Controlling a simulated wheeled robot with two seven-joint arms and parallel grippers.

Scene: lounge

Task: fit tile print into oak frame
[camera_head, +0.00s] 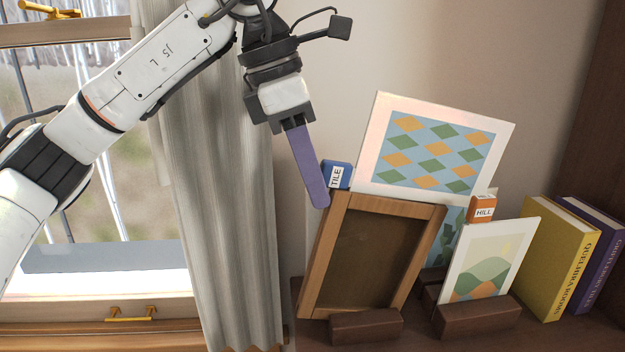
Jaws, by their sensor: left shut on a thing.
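The tile print (434,150), a white-bordered sheet of orange, green and blue diamonds, is tilted above the oak frame. A blue tab marked TILE (336,176) is at its lower left. My left gripper (318,196) comes down from the upper left, its long purple finger beside the tab. It is shut on the tab, though the contact is partly hidden. The oak frame (325,258) leans upright in a dark wooden stand (366,327), with a bare brown panel inside. The print's lower edge lies close to the frame's top bar; I cannot tell whether they touch. My right gripper is out of view.
A hill print (490,262) with an orange HILL tab (483,208) stands in another holder (478,318) at right. A teal picture (450,236) is partly hidden behind. Yellow (562,262) and purple (603,262) books stand far right. A curtain (215,210) and window are left.

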